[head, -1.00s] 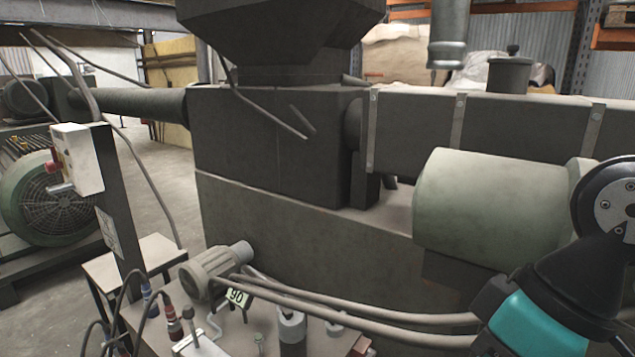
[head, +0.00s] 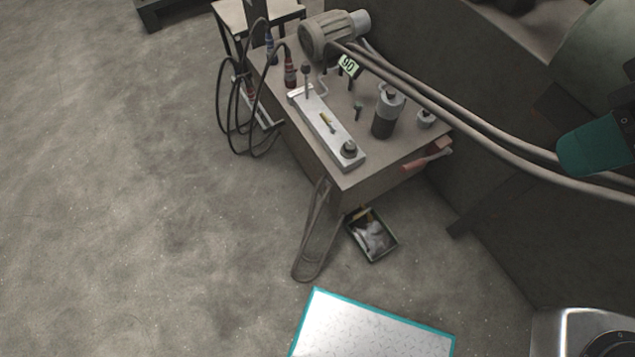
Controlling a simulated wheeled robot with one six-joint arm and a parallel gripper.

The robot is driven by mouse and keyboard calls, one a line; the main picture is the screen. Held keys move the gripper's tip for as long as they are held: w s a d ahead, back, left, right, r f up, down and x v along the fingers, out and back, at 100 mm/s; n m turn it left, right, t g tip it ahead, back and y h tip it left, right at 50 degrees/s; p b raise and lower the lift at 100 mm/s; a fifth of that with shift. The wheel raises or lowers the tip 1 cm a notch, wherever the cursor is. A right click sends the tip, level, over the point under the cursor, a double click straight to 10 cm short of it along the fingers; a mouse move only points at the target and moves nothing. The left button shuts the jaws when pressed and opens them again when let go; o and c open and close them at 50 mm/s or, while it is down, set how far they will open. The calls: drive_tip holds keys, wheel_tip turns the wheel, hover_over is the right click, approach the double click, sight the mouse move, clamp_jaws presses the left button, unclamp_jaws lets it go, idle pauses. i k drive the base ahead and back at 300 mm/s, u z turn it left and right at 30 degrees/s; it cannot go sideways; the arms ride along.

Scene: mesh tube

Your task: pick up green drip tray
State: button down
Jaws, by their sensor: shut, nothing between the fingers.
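The green drip tray (head: 386,254) is a small, shallow, dark box with a thin green rim. It sits on the floor at the front foot of the machine stand, right of the picture's middle. Crumpled pale and grey stuff and a bit of yellow lie in it. Its back left corner is close under the stand's corner. My gripper is not in view; only a teal part of my arm shows at the right edge, well above and right of the tray.
A grey mesh tube (head: 313,240) leans by the stand, just left of the tray. The stand's top (head: 300,125) overhangs near it, with a motor, a metal bar and a cylinder. Thick hoses (head: 470,125) run right. Open concrete floor (head: 130,220) lies left.

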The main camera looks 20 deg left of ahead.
sight(374, 239)
drive_tip(key=u, duration=0.9)
drive_tip(key=k, duration=0.8)
drive_tip(key=z, duration=1.05)
